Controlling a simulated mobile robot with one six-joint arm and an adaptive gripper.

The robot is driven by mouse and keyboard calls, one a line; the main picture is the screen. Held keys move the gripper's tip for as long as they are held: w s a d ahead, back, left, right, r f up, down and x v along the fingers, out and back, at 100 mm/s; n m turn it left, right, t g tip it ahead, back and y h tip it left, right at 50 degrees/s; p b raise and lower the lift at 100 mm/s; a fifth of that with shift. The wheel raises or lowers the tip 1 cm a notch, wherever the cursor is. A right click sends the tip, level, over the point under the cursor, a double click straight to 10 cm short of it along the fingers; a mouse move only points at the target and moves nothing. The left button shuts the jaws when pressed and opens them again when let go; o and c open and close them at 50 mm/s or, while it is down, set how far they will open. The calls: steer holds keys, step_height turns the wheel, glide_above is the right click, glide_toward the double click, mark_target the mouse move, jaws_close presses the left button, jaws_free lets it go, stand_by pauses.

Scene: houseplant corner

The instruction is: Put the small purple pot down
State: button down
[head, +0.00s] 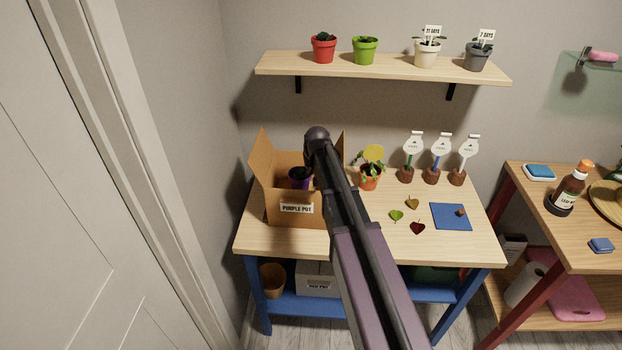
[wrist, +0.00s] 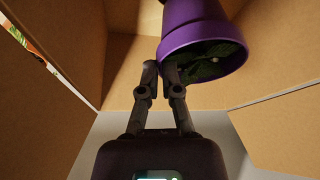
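The small purple pot (wrist: 200,35) with dark green leaves in its mouth is at the top of the wrist view. It also shows in the head view (head: 297,183), inside the open cardboard box (head: 284,216) labelled "PURPLE POT". My gripper (wrist: 160,72) is at the pot's rim, its fingers close together, one on the outer side and one across the mouth. It appears shut on the rim. The box walls surround it in the wrist view. The pot's base is hidden in the head view, so I cannot tell whether it touches the box floor.
An orange pot with a plant (head: 369,182) stands just right of the box. Several loose leaves and a blue mat (head: 451,216) lie farther right on the wooden table (head: 300,241). A wall shelf (head: 380,68) with several pots is above. My arm crosses the table.

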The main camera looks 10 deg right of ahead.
steer(key=shift+f+b, duration=0.85)
steer(key=shift+f, duration=0.35)
steer(key=shift+f, duration=0.25)
steer(key=shift+s+f+b, duration=0.15)
steer(key=shift+s+b, duration=0.1)
steer(key=shift+b, duration=0.4)
steer(key=c, duration=0.8)
jaws_free()
steer(key=shift+r, duration=0.2)
steer(key=shift+w+r+p, duration=0.25)
steer(key=shift+r+p, duration=0.05)
steer(key=shift+p, duration=0.5)
steer(key=p+v, duration=1)
steer(key=v, duration=0.2)
steer(key=shift+p, duration=0.4)
